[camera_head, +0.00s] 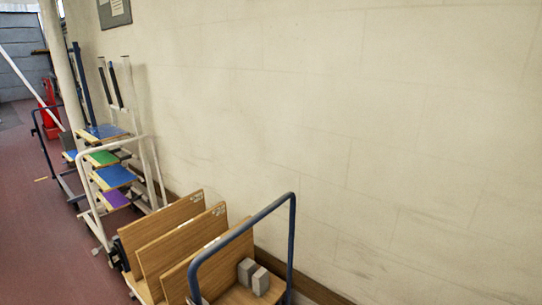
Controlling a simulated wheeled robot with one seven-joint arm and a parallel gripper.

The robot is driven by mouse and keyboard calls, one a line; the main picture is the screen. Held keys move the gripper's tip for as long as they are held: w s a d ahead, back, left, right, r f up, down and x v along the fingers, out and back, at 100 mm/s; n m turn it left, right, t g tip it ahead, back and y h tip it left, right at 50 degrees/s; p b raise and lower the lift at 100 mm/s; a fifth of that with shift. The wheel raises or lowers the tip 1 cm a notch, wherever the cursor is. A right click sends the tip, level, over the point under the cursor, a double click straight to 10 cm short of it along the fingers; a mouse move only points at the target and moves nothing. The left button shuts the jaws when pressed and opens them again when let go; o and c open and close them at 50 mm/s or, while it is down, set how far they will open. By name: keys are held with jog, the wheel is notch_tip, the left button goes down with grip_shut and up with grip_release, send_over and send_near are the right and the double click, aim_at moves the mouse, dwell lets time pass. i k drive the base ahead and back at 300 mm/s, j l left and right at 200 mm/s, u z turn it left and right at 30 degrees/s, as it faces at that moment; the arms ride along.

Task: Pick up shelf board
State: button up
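Several boards are in view, and I cannot tell which one is the shelf board. Three upright wooden panels stand one behind another on a low cart: a rear panel (160,228), a middle panel (178,252) and a front panel (207,265). On a white-framed trolley behind, flat boards with coloured tops lie at different heights: an upper blue board (105,131), a green board (101,158), a lower blue board (115,176) and a purple board (114,199). My gripper is not in view.
The cart's blue handle (291,240) rises at its near end, beside two grey blocks (253,275). A pale block wall (370,130) runs along the right. The reddish floor (45,255) is clear at left. A red object (48,115) stands far back.

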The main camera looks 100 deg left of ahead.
aim_at(110, 178)
jog(key=u, duration=4.15)
